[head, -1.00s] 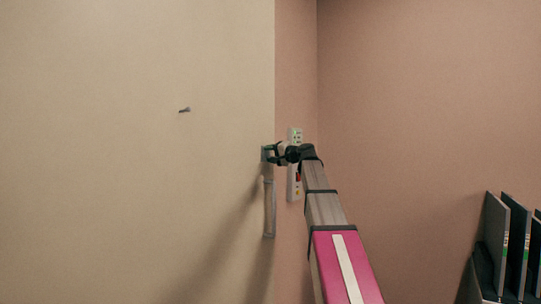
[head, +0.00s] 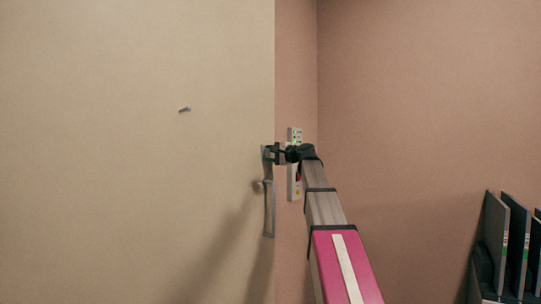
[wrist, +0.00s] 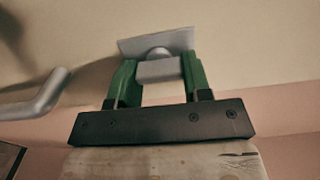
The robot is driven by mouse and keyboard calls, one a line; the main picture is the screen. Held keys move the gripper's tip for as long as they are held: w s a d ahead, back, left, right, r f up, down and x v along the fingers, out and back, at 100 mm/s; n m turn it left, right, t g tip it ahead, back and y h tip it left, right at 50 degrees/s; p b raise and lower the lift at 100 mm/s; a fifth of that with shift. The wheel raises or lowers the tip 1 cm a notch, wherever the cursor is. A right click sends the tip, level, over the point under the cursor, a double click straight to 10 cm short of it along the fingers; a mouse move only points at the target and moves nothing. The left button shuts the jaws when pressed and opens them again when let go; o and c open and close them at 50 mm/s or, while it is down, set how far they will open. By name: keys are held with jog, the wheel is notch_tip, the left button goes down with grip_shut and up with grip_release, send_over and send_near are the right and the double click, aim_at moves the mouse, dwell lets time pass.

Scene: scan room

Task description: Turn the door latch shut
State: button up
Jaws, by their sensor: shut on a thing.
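The pale door (head: 120,200) fills the left of the head view. The latch (wrist: 160,70) is a small grey turn piece on a light plate (wrist: 130,46), seen in the wrist view. My gripper (head: 271,153) is at the door's right edge, and its green fingers stand on either side of the latch, shut on it. In the head view my gripper mostly hides the latch. The latch's exact angle is hard to tell.
A grey door handle (head: 270,210) is just below my gripper; it also shows at the left of the wrist view (wrist: 38,100). Dark upright folders (head: 516,245) stand at the lower right.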

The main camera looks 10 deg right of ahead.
jog(key=o, duration=0.9)
jog(key=v, duration=1.1)
